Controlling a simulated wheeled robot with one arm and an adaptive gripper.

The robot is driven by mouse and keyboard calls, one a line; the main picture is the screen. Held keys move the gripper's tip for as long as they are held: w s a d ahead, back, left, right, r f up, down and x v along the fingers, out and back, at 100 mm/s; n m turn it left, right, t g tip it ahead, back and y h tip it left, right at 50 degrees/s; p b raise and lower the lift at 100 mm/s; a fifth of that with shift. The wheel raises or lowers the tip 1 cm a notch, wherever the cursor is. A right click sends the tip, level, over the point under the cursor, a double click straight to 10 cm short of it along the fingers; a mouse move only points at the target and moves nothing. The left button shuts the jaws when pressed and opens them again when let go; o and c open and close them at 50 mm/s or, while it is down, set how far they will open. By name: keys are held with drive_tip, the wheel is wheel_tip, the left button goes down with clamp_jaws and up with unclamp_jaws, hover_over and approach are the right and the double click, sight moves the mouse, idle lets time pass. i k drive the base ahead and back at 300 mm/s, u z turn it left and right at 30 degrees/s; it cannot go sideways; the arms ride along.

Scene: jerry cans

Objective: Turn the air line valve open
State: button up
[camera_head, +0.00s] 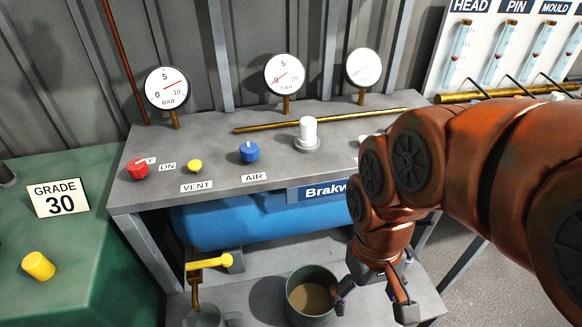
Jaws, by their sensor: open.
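A blue knob (249,151) stands on the grey bench top, just above a label reading AIR (254,177). A small pointer mark on it is too fine to read. My gripper (374,298) is low at the front right, with its fingers spread apart and empty. It is below and to the right of the blue knob, well clear of it, beside a round bucket (312,290). My arm comes in from the right and covers part of the bench's right end.
A red knob (138,168) by an ON label and a yellow VENT knob (195,166) sit left of the blue knob. A white cylinder (307,132) stands to its right. Gauges (284,75) rise behind. A blue tank (230,222) and a yellow-handled tap (209,262) are below.

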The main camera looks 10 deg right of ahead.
sight(249, 152)
drive_tip(key=k, duration=0.65)
drive_tip(key=u, duration=0.85)
drive_tip(key=i, duration=1.1)
drive_tip(key=u, duration=0.4)
